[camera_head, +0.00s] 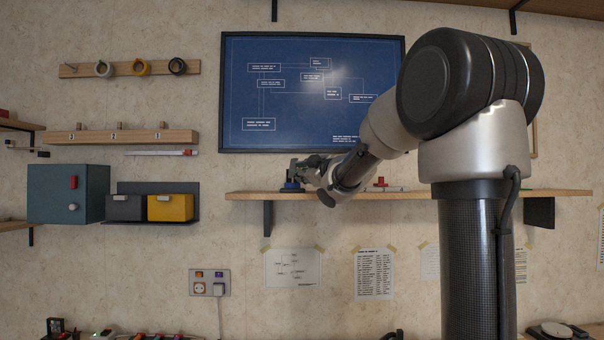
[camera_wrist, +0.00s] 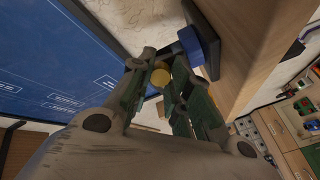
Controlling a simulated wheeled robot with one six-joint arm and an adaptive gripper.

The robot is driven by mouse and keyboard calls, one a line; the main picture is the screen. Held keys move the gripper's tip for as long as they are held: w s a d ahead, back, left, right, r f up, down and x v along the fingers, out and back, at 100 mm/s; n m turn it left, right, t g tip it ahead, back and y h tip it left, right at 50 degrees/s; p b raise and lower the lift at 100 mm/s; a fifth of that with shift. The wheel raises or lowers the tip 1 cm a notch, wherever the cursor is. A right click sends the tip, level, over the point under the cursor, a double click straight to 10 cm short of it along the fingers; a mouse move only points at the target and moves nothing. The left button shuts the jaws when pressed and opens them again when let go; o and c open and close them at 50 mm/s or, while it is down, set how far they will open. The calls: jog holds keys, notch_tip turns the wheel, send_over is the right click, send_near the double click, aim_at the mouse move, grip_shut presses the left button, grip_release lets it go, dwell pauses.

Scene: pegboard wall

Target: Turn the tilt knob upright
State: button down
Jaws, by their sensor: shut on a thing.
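A small device with a blue round part (camera_wrist: 205,46) on a dark base stands at the left end of the wall shelf (camera_head: 400,194). Its blue part (camera_head: 291,186) also shows in the head view, just below my gripper (camera_head: 300,172). In the wrist view, a round yellow knob (camera_wrist: 161,77) shows between the fingers of my gripper (camera_wrist: 163,66). The fingers are closed in around the device beside the blue part. The fingers partly hide the knob, and I cannot tell its exact angle.
A blue framed board (camera_head: 300,90) hangs on the wall close behind the shelf. A small red item (camera_head: 381,183) lies farther right on the shelf. A grey-blue box (camera_head: 62,194) and a yellow bin (camera_head: 170,207) are at the left. Papers hang below the shelf.

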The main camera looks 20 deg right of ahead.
jog(key=shift+n, duration=0.9)
jog(key=c, duration=1.3)
grip_release()
jog(key=s+d, duration=0.1)
jog(key=s, duration=1.1)
jog(key=shift+d, duration=0.2)
